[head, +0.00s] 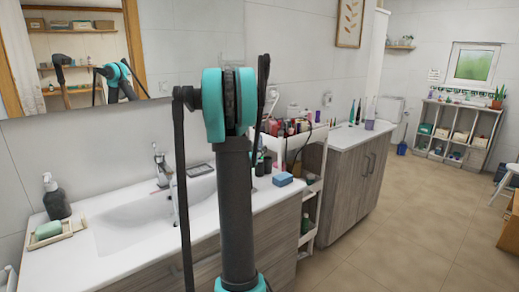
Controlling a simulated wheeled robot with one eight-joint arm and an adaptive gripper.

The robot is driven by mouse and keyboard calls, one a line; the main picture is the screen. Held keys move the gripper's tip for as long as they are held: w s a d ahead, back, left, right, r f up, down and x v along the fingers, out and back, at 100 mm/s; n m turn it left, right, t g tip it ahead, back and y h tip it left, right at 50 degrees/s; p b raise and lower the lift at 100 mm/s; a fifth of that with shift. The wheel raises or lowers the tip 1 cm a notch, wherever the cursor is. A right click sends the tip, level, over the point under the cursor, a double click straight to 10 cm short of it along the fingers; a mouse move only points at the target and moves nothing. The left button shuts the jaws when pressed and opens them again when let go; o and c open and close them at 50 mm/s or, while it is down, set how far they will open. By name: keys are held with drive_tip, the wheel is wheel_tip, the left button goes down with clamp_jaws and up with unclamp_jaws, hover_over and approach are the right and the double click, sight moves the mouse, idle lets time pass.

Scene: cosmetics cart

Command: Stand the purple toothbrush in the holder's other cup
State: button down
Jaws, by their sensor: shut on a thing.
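My own arm fills the middle of the head view, and my gripper is not in sight; the arm's upper links and joint block the view behind them. I cannot make out the purple toothbrush or a holder with two cups for sure. On the far right counter, slim upright dark and teal things (355,112) stand beside a pale purple item (370,119). They are too small to name.
A white basin (125,228) with a chrome tap (160,165) lies to the left. A dark soap pump (55,196) and green soap (48,230) are at far left. A blue block (283,179) lies beside the crowded white cart (312,160).

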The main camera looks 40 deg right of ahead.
drive_tip(key=shift+f, duration=2.2)
drive_tip(key=c, duration=1.2)
unclamp_jaws()
drive_tip(key=shift+o, duration=0.2)
drive_tip(key=shift+a, duration=0.1)
drive_tip(key=v, duration=1.1)
drive_tip(key=shift+s+a, duration=0.25)
drive_tip(key=shift+a, duration=0.05)
